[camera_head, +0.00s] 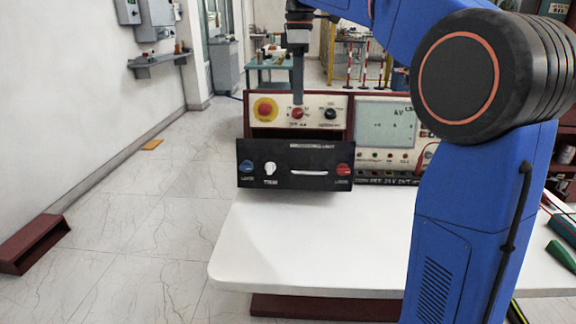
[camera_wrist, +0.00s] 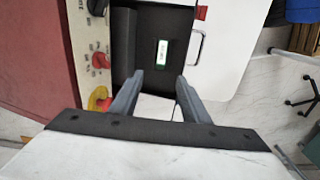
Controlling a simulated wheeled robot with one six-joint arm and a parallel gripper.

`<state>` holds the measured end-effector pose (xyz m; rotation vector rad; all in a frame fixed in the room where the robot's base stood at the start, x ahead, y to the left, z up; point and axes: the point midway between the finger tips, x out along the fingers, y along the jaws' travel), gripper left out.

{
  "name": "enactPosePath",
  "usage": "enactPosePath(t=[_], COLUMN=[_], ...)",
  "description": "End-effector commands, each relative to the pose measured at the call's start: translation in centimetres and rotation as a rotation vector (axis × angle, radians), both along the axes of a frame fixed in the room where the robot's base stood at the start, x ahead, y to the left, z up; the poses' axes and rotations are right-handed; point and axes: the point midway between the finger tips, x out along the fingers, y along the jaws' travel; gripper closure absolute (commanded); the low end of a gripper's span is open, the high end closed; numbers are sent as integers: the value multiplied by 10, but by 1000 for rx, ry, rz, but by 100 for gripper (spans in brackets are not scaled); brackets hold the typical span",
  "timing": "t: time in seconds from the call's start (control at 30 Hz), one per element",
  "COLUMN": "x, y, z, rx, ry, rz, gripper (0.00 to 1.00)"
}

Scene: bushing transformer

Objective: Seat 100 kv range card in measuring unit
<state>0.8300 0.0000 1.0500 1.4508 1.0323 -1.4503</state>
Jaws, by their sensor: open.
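The measuring unit is a black-fronted drawer (camera_head: 294,165) in the console, with a handle and knobs. It stands out from the console over the white table. In the wrist view its dark interior (camera_wrist: 178,25) is open from above. A small green-and-white card (camera_wrist: 163,53), apparently the range card, shows inside it. I cannot read its label or tell whether it is fully seated. My gripper (camera_wrist: 159,76) is open, its two fingers apart with nothing between them. The card lies beyond the fingertips. In the head view my gripper (camera_head: 298,88) hangs above and behind the drawer front.
The red console (camera_head: 247,120) has a yellow-and-red stop button (camera_head: 265,109) close to the gripper. A meter panel (camera_head: 388,125) stands to the right. The white tabletop (camera_head: 300,240) in front is clear. Green-handled tools (camera_head: 562,254) lie at the far right.

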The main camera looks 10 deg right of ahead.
Motion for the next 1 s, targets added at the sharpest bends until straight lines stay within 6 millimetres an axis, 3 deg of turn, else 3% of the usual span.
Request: enactPosePath(t=[0.53, 1.0], x=[-2, -2], y=[1, 4], z=[-94, -135], rx=[0, 0], ry=[2, 2], rz=[1, 2], gripper=[58, 58])
